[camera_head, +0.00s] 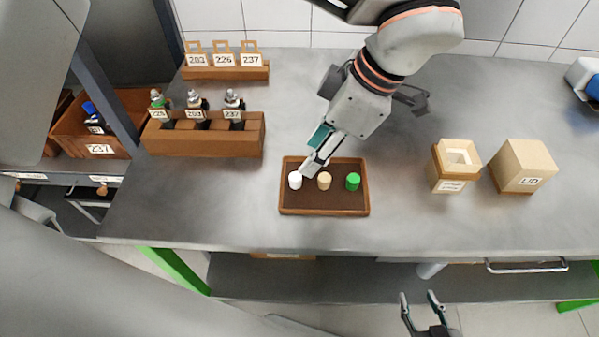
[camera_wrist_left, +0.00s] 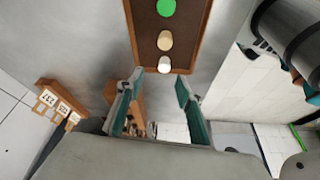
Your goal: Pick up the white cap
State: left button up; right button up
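The white cap (camera_head: 295,180) stands upright at the left end of a brown tray (camera_head: 325,210), beside a beige cap (camera_head: 324,181) and a green cap (camera_head: 353,182). My left gripper (camera_head: 314,165) is above the tray's back edge, just up and right of the white cap. In the left wrist view its two fingers are apart and empty, with the white cap (camera_wrist_left: 164,65) beyond and between the fingertips; contact is not seen. My right gripper (camera_head: 420,302) is open and empty in front of the table's front edge.
A brown rack (camera_head: 205,140) with several labelled bottles stands at the left, and a smaller rack (camera_head: 228,73) behind it. The table is clear around the tray.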

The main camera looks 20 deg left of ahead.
aim_at(295, 176)
pick_arm(q)
jog(key=x, duration=0.4)
jog(key=s+x, duration=0.1)
jog(key=x, duration=0.2)
jog(key=shift+a, duration=0.1)
jog(key=c, duration=0.8)
